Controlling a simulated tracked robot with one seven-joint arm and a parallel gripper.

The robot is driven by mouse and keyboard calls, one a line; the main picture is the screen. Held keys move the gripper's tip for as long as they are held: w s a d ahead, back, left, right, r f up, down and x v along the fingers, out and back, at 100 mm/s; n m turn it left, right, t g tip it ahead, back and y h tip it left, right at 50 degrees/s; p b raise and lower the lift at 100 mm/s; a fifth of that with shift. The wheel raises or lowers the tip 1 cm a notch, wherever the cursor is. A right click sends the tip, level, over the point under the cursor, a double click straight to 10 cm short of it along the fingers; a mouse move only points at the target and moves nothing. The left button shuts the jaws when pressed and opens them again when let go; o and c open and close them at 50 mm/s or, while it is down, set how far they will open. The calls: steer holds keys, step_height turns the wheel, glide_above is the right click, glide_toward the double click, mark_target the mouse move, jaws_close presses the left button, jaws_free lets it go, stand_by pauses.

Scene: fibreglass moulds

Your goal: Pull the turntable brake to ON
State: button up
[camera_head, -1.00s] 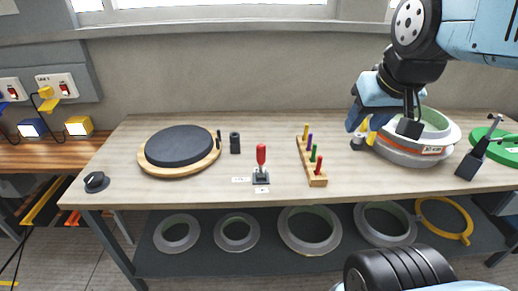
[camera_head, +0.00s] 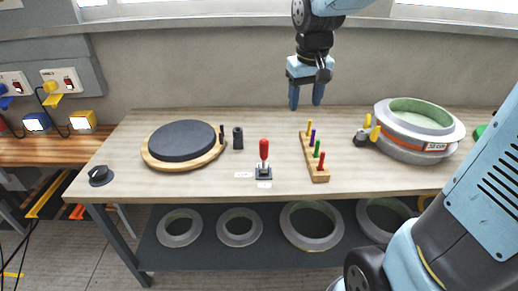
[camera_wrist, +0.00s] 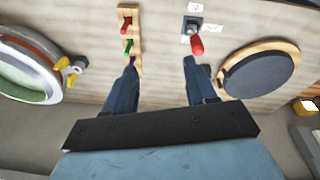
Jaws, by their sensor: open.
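A lever with a red handle (camera_head: 264,149) stands upright on a small dark base (camera_head: 264,172) near the front middle of the bench. I take it for the brake. Two white labels (camera_head: 264,184) beside it are too small to read. The round turntable (camera_head: 148,160), wood with a dark grey top, lies to its left. My gripper (camera_head: 306,104) is open and empty, pointing down, high over the back of the bench. In the wrist view the red handle (camera_wrist: 196,45) is just beyond my right fingertip, with the turntable (camera_wrist: 262,72) farther right. Nothing touches my gripper (camera_wrist: 160,64).
A wooden rack (camera_head: 309,160) with several coloured pegs stands right of the lever. A round mould (camera_head: 420,130) sits at the back right. A black cylinder (camera_head: 238,138) stands by the turntable and a black knob (camera_head: 100,175) is at the front left. Bench around the lever is mostly clear.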

steer(key=n+g, duration=0.2)
glide_above(265, 156)
steer(key=w, duration=0.1)
step_height(265, 156, down, 9)
steer(key=shift+f, duration=0.1)
step_height(265, 156, down, 14)
steer(key=shift+w+r, duration=0.1)
steer(key=shift+r, duration=0.05)
steer(key=shift+c, duration=0.5)
jaws_close()
